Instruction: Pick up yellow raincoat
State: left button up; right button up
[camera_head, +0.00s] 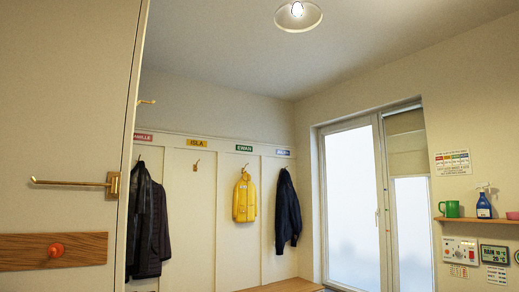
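The yellow raincoat (245,200) hangs from a hook on the white panelled wall at the back, under the green "EWAN" label (244,148). It hangs upright and looks unobstructed from here. Neither of my grippers shows in the head view.
Dark coats (148,225) hang left of the raincoat, and a navy coat (287,212) hangs close on its right. The hook (196,166) under "ISLA" is bare. A door (62,130) with a brass handle (75,182) fills the left. A wooden surface (285,286) lies below the coats.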

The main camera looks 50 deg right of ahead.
aim_at(245, 194)
jog(key=z, duration=1.45)
